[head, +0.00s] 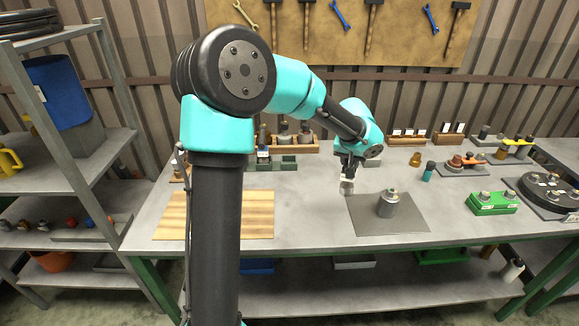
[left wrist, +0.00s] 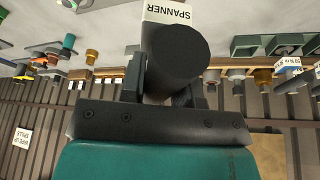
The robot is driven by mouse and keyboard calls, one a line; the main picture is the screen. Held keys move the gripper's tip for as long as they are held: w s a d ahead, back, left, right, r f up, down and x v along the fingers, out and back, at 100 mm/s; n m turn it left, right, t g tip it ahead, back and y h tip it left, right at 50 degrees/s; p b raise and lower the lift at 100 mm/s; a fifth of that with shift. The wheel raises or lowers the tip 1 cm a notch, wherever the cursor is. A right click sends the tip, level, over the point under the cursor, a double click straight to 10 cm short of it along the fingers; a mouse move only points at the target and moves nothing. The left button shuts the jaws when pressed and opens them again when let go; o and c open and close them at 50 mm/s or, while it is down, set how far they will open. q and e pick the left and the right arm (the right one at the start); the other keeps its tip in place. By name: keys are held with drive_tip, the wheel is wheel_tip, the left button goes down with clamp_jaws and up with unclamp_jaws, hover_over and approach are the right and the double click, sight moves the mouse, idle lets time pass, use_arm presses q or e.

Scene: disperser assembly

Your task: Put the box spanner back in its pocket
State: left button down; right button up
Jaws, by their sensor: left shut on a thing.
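My left gripper (head: 349,170) hangs above the bench, just left of the grey mat's back corner, pointing down. It is shut on the box spanner, a cylinder (head: 347,187) that looks grey in the head view and dark in the left wrist view (left wrist: 180,58). In the left wrist view the gripper's fingers (left wrist: 163,92) lie on both sides of it. A white label reading SPANNER (left wrist: 167,14) shows just beyond the cylinder; I cannot tell what it is fixed to. I cannot make out the pocket for certain. My right gripper is not in view.
A metal canister (head: 388,205) stands on the grey mat (head: 415,222). A striped wooden board (head: 258,215) lies at left. A green tray (head: 284,164) and wooden racks (head: 405,141) line the back. A green block (head: 492,204) sits at right. Bare bench separates board and mat.

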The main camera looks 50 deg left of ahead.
use_arm(q)
drive_tip(key=s+a+f+n+y, duration=0.1)
drive_tip(key=s+a+f+n, duration=0.1)
drive_tip(key=a, duration=0.8)
drive_tip(key=s+a+f+n+g, duration=0.1)
drive_tip(key=s+a+f+n, duration=0.1)
drive_tip(key=a, duration=0.9)
drive_tip(key=shift+s+a+n+y, duration=0.15)
drive_tip(key=shift+s+n+y, duration=0.3)
drive_tip(key=shift+s, duration=0.25)
drive_tip(key=shift+f, duration=0.1)
drive_tip(key=w+a+f, duration=0.1)
drive_tip(key=w+a, duration=0.9)
drive_tip(key=a, duration=0.1)
drive_tip(key=shift+a+f, duration=0.2)
drive_tip(key=shift+a, duration=0.1)
drive_tip(key=shift+w+a, duration=0.1)
drive_tip(key=shift+w, duration=0.1)
drive_tip(key=shift+w+a+f, duration=0.1)
drive_tip(key=shift+f, duration=1.8)
